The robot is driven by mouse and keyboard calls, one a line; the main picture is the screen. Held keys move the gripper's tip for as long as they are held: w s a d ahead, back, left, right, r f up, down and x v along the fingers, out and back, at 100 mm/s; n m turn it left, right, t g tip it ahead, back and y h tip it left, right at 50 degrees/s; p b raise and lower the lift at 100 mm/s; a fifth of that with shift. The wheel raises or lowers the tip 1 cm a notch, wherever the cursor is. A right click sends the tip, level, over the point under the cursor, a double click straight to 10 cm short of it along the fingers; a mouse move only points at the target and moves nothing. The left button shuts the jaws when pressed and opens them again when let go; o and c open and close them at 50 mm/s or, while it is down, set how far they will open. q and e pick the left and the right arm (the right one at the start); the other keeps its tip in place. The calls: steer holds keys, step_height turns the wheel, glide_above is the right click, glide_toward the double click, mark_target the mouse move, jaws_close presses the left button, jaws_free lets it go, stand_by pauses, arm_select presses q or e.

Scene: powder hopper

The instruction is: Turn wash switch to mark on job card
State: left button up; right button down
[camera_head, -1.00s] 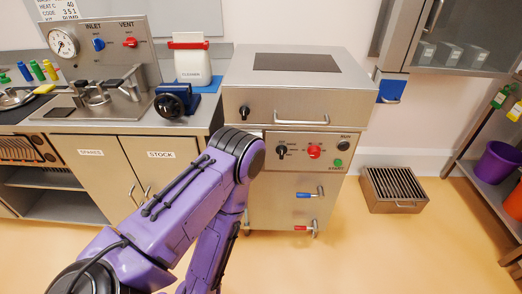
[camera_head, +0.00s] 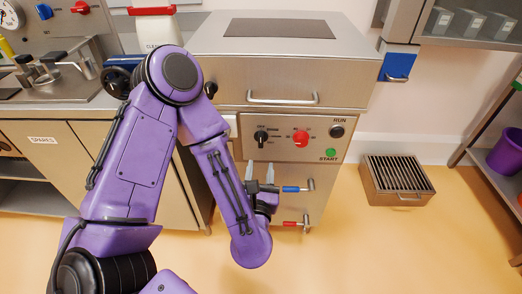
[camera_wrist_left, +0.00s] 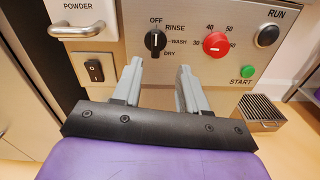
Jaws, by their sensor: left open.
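The wash switch (camera_head: 261,137) is a black knob on the steel machine's front panel, left of a red dial (camera_head: 301,138). In the left wrist view the wash switch (camera_wrist_left: 155,41) has OFF above it and RINSE, WASH and DRY down its right side; its white line looks close to upright, towards OFF. My left gripper (camera_head: 259,169) is open and empty just below the switch, its two grey fingers (camera_wrist_left: 160,76) pointing up towards the panel with the knob between and beyond them. No job card shows now. My right gripper is not in view.
A black RUN button (camera_head: 337,131) and a green START button (camera_head: 331,153) sit right of the dial. A drawer handle (camera_head: 283,98) juts out above the panel. Blue (camera_head: 292,189) and red (camera_head: 291,224) valve levers are below. A POWDER handle (camera_wrist_left: 78,30) and rocker switch (camera_wrist_left: 94,70) lie left.

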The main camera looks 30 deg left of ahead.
mark_target(260, 138)
arm_select(q)
steer(key=w+a, duration=0.1)
steer(key=w, duration=0.1)
steer(key=w+a+n+p, duration=0.1)
steer(key=w+a, duration=0.1)
steer(key=w, duration=0.1)
steer(key=w+a+r+n+p, duration=0.1)
steer(key=w+a, duration=0.1)
steer(key=shift+w+a+y, duration=0.15)
steer(key=shift+w+y, duration=0.25)
steer(key=shift+w+a+f, duration=0.15)
steer(key=shift+w+a, duration=0.1)
steer(key=shift+w, duration=0.3)
jaws_close()
